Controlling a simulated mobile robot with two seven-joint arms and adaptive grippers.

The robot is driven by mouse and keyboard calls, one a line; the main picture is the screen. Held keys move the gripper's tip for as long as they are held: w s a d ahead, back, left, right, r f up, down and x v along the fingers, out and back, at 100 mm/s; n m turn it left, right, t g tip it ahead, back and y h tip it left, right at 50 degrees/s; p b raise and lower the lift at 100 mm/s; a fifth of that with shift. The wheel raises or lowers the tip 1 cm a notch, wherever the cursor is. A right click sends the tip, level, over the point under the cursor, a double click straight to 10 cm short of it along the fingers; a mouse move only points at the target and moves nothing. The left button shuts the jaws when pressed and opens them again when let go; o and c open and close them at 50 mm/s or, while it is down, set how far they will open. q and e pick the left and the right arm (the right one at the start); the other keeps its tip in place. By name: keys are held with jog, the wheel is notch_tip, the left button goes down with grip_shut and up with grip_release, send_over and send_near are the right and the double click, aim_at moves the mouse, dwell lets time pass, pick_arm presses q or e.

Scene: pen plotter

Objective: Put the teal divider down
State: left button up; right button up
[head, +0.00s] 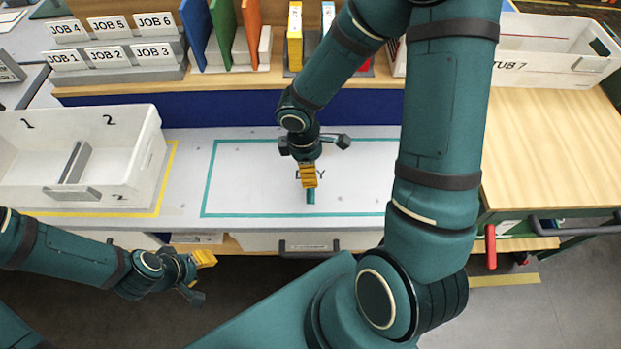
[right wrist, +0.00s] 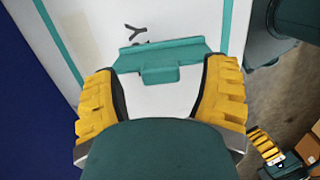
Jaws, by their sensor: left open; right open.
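The teal divider (right wrist: 160,62) shows in the right wrist view as a narrow strip with a tab, between and just beyond my right fingertips. In the head view a small teal part (head: 311,196) of it shows below the right gripper, over the white area framed by a teal line (head: 207,180). My right gripper (head: 308,176) is open, its yellow fingers apart on either side of the tab, with gaps visible. The rest of the divider is hidden in the head view. My left gripper (head: 203,275) is open and empty, low in front of the bench.
A white tub (head: 140,150) with a grey divider (head: 72,172) inside stands at the left. Behind are job labels (head: 110,50) and upright blue, green and orange panels (head: 222,30). Tub 7 (head: 535,68) stands at the back right. The framed area is otherwise largely clear.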

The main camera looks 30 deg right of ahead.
jog(key=shift+f, duration=0.5)
jog(key=shift+s, duration=0.1)
grip_shut()
